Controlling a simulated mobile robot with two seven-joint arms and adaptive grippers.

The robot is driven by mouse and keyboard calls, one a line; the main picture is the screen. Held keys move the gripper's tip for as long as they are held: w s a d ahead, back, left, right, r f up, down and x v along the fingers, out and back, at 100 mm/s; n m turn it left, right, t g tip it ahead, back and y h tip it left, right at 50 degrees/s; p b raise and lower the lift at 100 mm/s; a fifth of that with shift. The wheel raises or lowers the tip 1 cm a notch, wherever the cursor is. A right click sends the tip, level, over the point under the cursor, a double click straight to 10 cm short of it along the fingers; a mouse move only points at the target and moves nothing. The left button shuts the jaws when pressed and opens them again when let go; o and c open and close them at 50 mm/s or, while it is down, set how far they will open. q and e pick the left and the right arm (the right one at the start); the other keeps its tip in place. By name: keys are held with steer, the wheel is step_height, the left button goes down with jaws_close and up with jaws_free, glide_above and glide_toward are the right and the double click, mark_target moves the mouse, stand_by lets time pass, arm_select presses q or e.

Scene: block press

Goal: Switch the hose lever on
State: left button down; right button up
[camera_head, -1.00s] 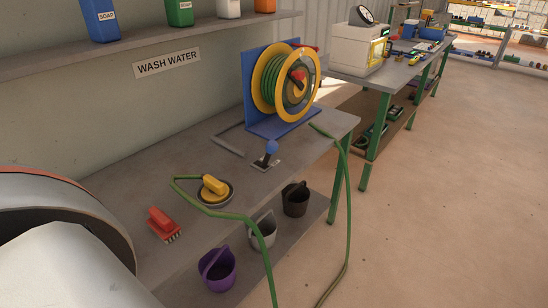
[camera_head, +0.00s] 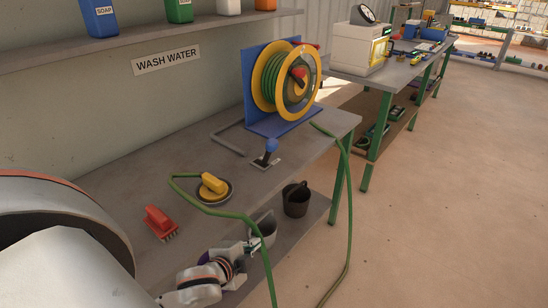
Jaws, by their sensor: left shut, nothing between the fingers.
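The hose lever (camera_head: 270,150) has a blue ball knob on a dark stem and rises from a small plate on the bench, in front of the hose reel. The reel (camera_head: 286,79) has yellow rims, wound green hose and a red handle, on a blue stand. The green hose (camera_head: 236,214) runs from a yellow round-based piece (camera_head: 213,186) over the bench's front edge. My left gripper (camera_head: 256,244) is shut and empty, low in front of the bench, nearer than the lever and well apart from it. It is close to the hanging hose. My right gripper is not in view.
A red brush (camera_head: 160,221) lies on the bench (camera_head: 120,190) at the left. A black bucket (camera_head: 296,200) and a partly hidden grey bucket (camera_head: 265,228) stand on the lower shelf. Bottles stand on the wall shelf above (camera_head: 140,44). Open floor lies to the right.

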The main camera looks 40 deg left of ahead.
mark_target(268, 154)
arm_select(q)
steer(key=w+a+r+m+t+h, duration=0.1)
steer(key=w+a+r+m+t, duration=0.1)
steer(key=w+r+m+t, duration=0.1)
steer(key=w+a+r+m+t+h, duration=0.1)
steer(key=w+a+r+m+t, duration=0.2)
steer(key=w+r+m, duration=0.3)
step_height(268, 154, up, 4)
steer(key=shift+w+a+r+t+h, duration=0.25)
steer(key=shift+w+t+h, duration=0.15)
steer(key=shift+w, duration=0.85)
steer(key=w+a, duration=0.3)
steer(key=w, duration=0.8)
steer(key=shift+a+r, duration=0.2)
steer(key=shift+r, duration=0.2)
